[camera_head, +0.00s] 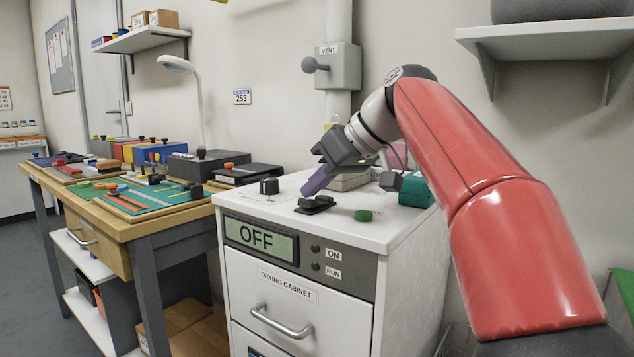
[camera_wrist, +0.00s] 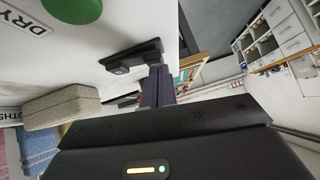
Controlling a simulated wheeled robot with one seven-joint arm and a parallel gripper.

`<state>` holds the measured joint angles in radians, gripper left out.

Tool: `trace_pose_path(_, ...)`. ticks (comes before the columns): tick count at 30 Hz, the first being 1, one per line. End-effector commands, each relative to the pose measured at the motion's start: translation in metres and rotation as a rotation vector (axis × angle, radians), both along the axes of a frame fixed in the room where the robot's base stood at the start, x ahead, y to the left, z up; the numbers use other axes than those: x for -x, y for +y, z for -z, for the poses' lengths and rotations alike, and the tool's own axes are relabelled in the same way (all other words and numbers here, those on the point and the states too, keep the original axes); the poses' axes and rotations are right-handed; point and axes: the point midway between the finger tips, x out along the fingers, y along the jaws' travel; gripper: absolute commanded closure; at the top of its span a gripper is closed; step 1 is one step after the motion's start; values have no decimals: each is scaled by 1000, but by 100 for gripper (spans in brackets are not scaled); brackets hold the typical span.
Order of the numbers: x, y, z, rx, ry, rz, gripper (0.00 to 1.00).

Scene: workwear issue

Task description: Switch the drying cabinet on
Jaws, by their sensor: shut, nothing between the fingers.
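The drying cabinet (camera_head: 300,285) stands in the middle of the head view, and its display (camera_head: 260,240) reads OFF. The ON lamp (camera_head: 316,249) and RUN lamp (camera_head: 315,267) look dark. On its white top are a black switch (camera_head: 318,204) on a flat base, a green button (camera_head: 363,215) and a black knob (camera_head: 269,186). My gripper (camera_head: 308,190) is shut and empty, its purple fingers pointing down at the black switch. In the wrist view the fingertips (camera_wrist: 157,70) are right by the switch (camera_wrist: 130,60); I cannot tell if they touch. The green button (camera_wrist: 75,6) is partly cut off there.
A grey block (camera_wrist: 62,106) and folded cloths (camera_wrist: 38,150) lie at the back of the cabinet top. A wooden workbench (camera_head: 150,225) with several boards and boxes stands left. A VENT box (camera_head: 340,68) with a lever is on the wall behind. A shelf (camera_head: 545,38) hangs upper right.

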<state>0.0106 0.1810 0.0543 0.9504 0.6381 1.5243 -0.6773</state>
Motion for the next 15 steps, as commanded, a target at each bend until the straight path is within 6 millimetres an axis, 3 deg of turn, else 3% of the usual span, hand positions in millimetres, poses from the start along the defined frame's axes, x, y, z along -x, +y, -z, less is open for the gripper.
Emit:
trace_pose_path(7,4,3,14,50,-64,-2,100)
trace_pose_path(15,2,2,8,55,-68,1,100)
